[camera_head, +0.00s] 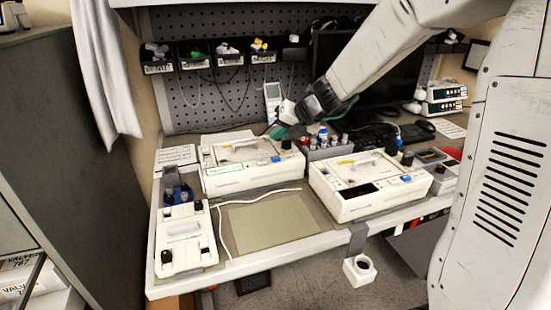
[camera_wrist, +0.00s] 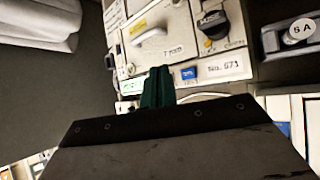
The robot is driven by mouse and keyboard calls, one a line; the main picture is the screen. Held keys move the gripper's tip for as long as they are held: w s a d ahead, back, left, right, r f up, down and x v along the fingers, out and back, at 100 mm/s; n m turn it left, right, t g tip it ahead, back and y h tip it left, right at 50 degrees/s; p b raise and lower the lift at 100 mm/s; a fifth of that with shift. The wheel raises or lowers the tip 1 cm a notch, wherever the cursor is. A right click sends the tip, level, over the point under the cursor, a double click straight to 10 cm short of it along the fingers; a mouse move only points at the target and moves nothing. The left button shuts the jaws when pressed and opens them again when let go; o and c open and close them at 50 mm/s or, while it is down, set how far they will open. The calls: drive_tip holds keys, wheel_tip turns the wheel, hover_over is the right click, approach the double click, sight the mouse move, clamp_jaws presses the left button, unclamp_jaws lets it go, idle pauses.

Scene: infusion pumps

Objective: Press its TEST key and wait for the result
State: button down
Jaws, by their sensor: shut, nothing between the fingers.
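Two cream pump-like devices stand on the bench. The left device (camera_head: 250,178) has a lit green display (camera_head: 231,170), a blue key (camera_head: 276,159) and a black knob. The right device (camera_head: 368,203) has a dark display and a blue key (camera_head: 405,178). My gripper (camera_head: 278,132) is shut and empty, near the back right of the left device. The key's lettering is unreadable.
A smaller cream unit (camera_head: 185,238) stands at the bench's left end. A green-grey mat (camera_head: 272,222) lies clear at the front. A rack of small bottles (camera_head: 325,148) stands behind, between the devices. A white cable (camera_head: 222,235) runs beside the mat.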

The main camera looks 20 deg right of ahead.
sight(268, 158)
drive_tip(key=shift+f, duration=2.15)
idle(0.4)
drive_tip(key=shift+f, duration=0.4)
drive_tip(key=shift+f, duration=0.4)
idle(0.5)
drive_tip(key=shift+r, duration=0.85)
drive_tip(key=shift+r, duration=2.5)
